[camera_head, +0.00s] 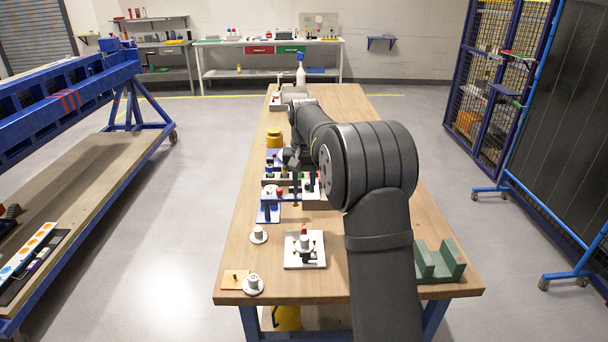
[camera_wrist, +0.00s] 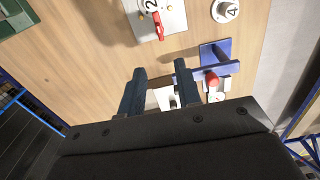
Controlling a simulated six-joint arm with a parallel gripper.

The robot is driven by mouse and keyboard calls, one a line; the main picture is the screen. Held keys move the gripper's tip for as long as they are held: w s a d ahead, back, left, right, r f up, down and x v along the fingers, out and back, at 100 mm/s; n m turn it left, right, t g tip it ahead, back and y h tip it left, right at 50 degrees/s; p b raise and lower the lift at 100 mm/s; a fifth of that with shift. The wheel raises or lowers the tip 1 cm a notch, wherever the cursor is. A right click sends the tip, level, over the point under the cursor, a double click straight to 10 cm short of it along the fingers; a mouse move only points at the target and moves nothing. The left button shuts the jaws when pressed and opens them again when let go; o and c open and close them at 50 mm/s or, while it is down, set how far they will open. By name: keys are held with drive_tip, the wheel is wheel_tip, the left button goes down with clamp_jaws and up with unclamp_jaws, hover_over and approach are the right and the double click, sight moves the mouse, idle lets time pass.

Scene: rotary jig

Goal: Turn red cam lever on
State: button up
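A red lever (camera_wrist: 158,27) sits on a white knob marked 2, on a pale plate at the top of the wrist view. In the head view, this plate (camera_head: 291,261) lies near the front of the table, with a red tip (camera_head: 304,229) standing up on it. My gripper (camera_wrist: 158,71) is open, its two dark fingers apart with no object gripped between them. The red lever lies beyond the fingertips and apart from them. A second red part (camera_wrist: 212,81) shows on a blue bracket, right of the fingers. My arm hides part of the table in the head view.
The blue bracket (camera_wrist: 213,53) stands close to the right finger. A round white knob marked 4 (camera_wrist: 227,10) is at the top right; a green block (camera_head: 440,262) is at the table's front right. Bare wood (camera_wrist: 85,60) lies left of the fingers.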

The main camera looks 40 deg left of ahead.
sight(304, 225)
drive_tip(key=shift+r, duration=1.6)
wheel_tip(304, 225, down, 18)
drive_tip(key=shift+r, duration=0.25)
drive_tip(key=shift+r, duration=0.1)
wheel_tip(304, 225, up, 18)
wheel_tip(304, 225, down, 18)
drive_tip(key=shift+r, duration=0.15)
drive_tip(key=shift+f, duration=0.3)
drive_tip(key=n, duration=0.6)
drive_tip(key=shift+r+n, duration=0.1)
drive_tip(key=shift+n, duration=0.2)
drive_tip(key=n, duration=0.6)
drive_tip(key=shift+n, duration=0.4)
